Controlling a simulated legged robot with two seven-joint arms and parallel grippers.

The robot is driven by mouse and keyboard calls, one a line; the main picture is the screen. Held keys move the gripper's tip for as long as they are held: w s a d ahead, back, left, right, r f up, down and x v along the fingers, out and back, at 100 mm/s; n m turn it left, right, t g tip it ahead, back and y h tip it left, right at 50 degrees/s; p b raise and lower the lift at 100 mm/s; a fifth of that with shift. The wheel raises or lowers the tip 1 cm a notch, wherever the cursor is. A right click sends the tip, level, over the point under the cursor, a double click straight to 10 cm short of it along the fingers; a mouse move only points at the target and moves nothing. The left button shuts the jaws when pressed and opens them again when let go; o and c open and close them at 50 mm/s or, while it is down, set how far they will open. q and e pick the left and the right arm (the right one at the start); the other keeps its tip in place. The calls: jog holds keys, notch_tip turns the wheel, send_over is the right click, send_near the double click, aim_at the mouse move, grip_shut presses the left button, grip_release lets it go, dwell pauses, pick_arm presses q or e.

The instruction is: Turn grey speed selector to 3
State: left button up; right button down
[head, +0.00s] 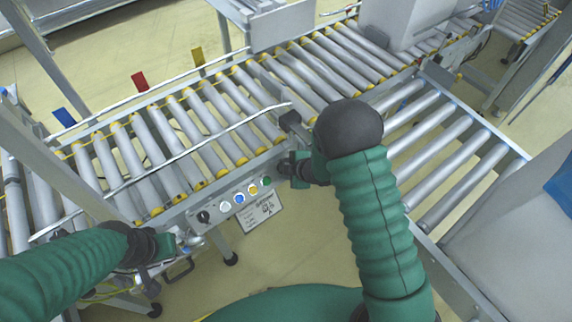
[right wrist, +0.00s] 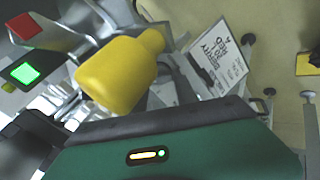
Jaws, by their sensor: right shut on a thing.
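A control strip (head: 232,203) on the near side of the conveyor carries a black knob (head: 203,216) and white, blue, yellow and green buttons. My right gripper (head: 288,170) is at the strip's right end. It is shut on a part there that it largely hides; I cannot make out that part. No grey speed selector or its numbers can be read. In the right wrist view, a rounded yellow piece (right wrist: 118,72) is close up, beside a lit green square (right wrist: 25,73) and a red piece (right wrist: 27,27). My left gripper (head: 165,250) is below and left of the black knob; its jaws are unclear.
A printed sheet (head: 260,210) hangs under the strip and shows in the right wrist view (right wrist: 213,58). Grey rollers (head: 125,155) with yellow ends run behind it. A second roller line (head: 445,150) lies right. Red (head: 140,82) and yellow (head: 198,57) plates stand behind.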

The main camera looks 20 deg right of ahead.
jog(key=shift+m+p, duration=0.85)
jog(key=shift+m, duration=0.85)
jog(key=c, duration=1.2)
grip_release()
jog(key=shift+c, duration=0.2)
jog(key=p+v, duration=0.4)
jog(key=v, duration=1.2)
jog(key=shift+s+d+r, duration=0.15)
jog(key=shift+s+r, duration=0.05)
jog(key=shift+r, duration=0.05)
